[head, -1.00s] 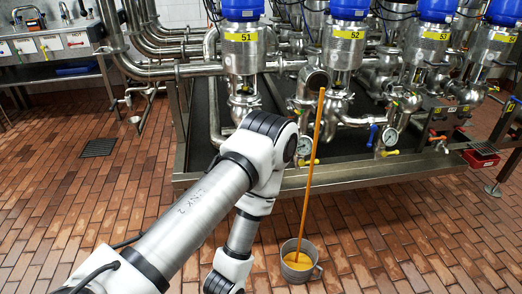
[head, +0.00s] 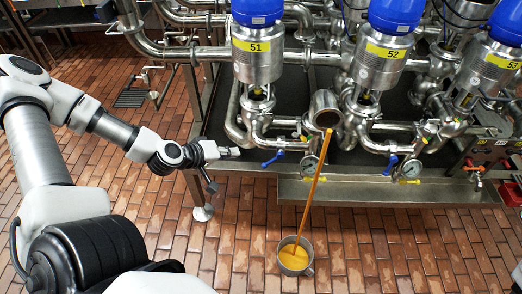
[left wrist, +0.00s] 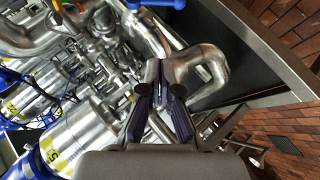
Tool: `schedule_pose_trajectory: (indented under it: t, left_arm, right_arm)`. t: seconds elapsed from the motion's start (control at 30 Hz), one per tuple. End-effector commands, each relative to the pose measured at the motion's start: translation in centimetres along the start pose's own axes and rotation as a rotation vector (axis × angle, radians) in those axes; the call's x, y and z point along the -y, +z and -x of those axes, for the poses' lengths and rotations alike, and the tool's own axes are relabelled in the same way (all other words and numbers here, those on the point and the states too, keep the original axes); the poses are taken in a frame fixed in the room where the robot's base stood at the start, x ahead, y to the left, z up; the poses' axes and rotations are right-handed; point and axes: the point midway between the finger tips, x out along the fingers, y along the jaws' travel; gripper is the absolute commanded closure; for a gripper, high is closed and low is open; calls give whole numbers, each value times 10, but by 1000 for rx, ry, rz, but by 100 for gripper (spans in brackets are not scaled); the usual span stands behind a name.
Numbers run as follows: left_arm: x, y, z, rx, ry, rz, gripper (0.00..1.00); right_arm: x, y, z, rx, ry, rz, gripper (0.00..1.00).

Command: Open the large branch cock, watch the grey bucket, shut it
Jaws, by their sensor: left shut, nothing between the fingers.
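An orange-yellow stream (head: 311,188) falls from the wide open pipe end (head: 325,108) into the grey bucket (head: 307,270) on the floor. Yellow liquid (head: 292,257) shows inside the bucket; its exact level is hard to tell. A blue lever (head: 273,158) sits at the pipework left of the stream; I cannot tell for sure that it belongs to the large branch cock. My left gripper (head: 232,152) is shut and empty, left of this lever and apart from it. In the left wrist view its fingers (left wrist: 163,92) are together, with a blue handle (left wrist: 158,3) at the top edge. My right gripper is not in view.
Another blue lever (head: 391,164) is farther right. A steel drip tray (head: 400,190) runs along the front. The tiled floor around the bucket is clear.

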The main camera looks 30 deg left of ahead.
Motion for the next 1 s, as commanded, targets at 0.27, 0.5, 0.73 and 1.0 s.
schedule_pose_trajectory:
  t: [0.27,0.5,0.73,1.0]
  left_arm:
    - [9,6,-54,3,-3,-14,100]
    - [6,5,-99,4,-2,-14,100]
    - [3,27,-117,4,-2,-6,100]
    - [1,30,-119,1,-1,-1,100]
  right_arm:
    - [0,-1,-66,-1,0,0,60]
    - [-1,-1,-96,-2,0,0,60]
    - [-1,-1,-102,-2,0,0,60]
    - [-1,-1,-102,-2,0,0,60]
